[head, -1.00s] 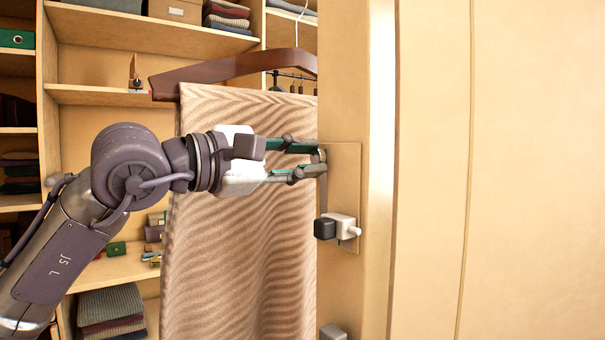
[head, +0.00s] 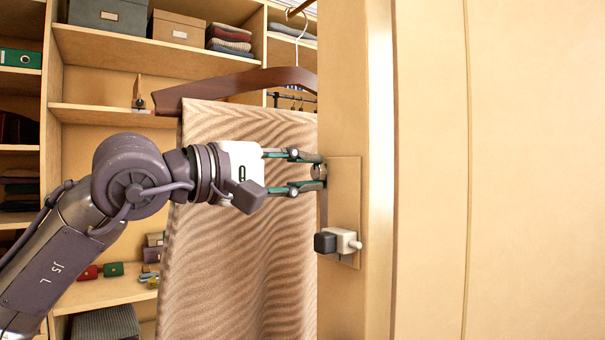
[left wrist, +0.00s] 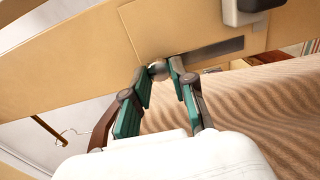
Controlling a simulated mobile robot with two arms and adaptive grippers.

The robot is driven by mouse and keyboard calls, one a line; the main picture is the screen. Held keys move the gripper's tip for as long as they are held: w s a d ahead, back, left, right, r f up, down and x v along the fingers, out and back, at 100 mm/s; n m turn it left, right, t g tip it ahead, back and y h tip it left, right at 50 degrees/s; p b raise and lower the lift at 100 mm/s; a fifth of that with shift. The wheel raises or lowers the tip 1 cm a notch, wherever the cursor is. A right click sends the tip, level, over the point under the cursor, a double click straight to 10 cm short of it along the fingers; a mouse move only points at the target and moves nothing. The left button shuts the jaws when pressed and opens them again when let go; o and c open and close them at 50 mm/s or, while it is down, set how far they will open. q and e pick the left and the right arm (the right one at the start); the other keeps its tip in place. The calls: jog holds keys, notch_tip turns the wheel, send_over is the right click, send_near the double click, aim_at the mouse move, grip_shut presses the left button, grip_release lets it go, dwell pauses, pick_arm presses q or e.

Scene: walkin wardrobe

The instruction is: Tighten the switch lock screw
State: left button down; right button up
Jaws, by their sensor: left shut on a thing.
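A wooden mounting plate (head: 345,200) sits on the edge of the upright panel. A small round metal screw head (head: 319,171) sticks out near its top; it also shows in the left wrist view (left wrist: 158,71). Lower on the plate is a black and white switch block (head: 338,241), with a dark strip between it and the screw. My left gripper (head: 317,171) reaches in from the left, its green-padded fingers shut on the screw head, one above and one below. In the left wrist view the fingertips (left wrist: 162,70) meet the screw from both sides. My right gripper is out of view.
A brown wavy-patterned cloth (head: 240,210) hangs from a wooden hanger (head: 235,82) just behind my left gripper. Shelves (head: 110,118) with boxes and folded clothes stand behind. The wide wooden panel (head: 530,170) at right is bare.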

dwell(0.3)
pick_arm(q)
jog(key=c, duration=1)
grip_release()
jog(key=shift+o, duration=0.2)
jog(key=v, duration=1.2)
